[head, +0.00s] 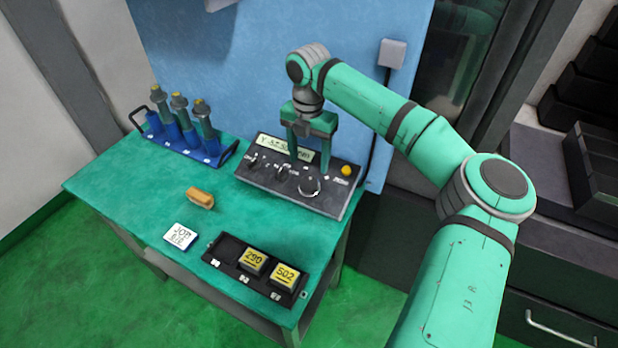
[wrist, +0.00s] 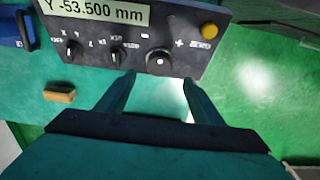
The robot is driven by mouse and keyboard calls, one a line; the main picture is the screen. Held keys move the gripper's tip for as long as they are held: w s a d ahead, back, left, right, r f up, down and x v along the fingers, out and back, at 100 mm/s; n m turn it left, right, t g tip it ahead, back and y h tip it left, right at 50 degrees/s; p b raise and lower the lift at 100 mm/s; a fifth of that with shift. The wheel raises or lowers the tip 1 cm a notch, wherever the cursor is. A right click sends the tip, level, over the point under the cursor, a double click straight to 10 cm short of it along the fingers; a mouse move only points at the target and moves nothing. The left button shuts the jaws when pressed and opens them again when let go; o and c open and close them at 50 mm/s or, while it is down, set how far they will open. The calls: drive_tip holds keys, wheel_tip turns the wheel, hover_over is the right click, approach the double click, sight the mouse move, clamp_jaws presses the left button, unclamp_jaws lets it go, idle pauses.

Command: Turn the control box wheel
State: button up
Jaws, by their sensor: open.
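The control box (head: 330,190) is a dark box at the back right of the green table. Its wheel (head: 308,186) is the largest round knob on the panel, right of two smaller knobs; the wheel also shows in the wrist view (wrist: 158,61). The display (wrist: 95,10) reads "Y -53.500 mm". My gripper (head: 307,155) is over the box, fingers pointing down. In the wrist view its two fingers (wrist: 158,80) are apart with nothing between them, and the wheel appears beyond the gap between the tips. I cannot tell whether a finger touches the panel.
A yellow button (wrist: 209,31) is on the panel's right. A blue rack (head: 185,145) with several holders stands at the back left. A tan block (head: 200,197), a white card (head: 180,236) and a black tray (head: 225,262) with two yellow-labelled blocks lie in front.

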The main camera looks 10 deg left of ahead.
sight(309, 182)
wheel_tip(309, 182, down, 8)
drive_tip(key=shift+f, duration=0.1)
drive_tip(key=shift+c, duration=0.6)
drive_tip(key=c, duration=0.9)
